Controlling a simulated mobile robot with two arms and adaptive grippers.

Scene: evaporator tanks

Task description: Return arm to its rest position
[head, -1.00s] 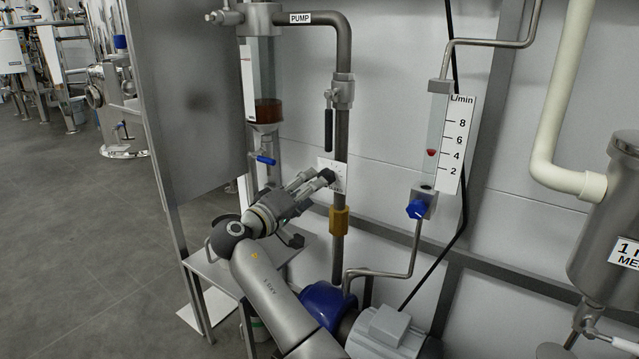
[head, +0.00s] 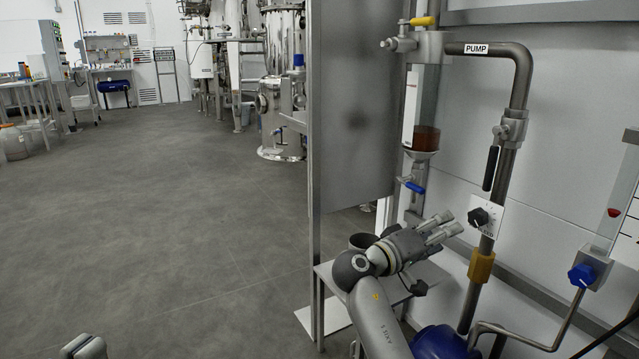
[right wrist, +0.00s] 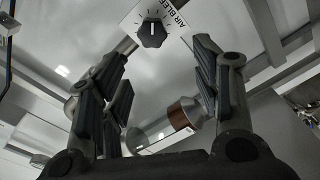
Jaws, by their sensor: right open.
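My right arm (head: 378,325) comes up from the bottom of the head view, bent at a rounded joint. Its right gripper (head: 450,226) points right, toward the black knob (head: 479,217) on a white dial plate, with a small gap between fingertips and knob in the picture. In the right wrist view the two fingers of the right gripper (right wrist: 162,80) stand apart with nothing held between them. The knob (right wrist: 152,33) shows beyond them, on a plate lettered "AIR BLEED".
A vertical pipe (head: 518,85) labelled PUMP and a sight glass with a blue-handled valve (head: 411,186) stand close to the right gripper. A metal panel (head: 355,110) rises left of them. A small shelf (head: 330,280) lies below. Open floor (head: 170,210) fills the left.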

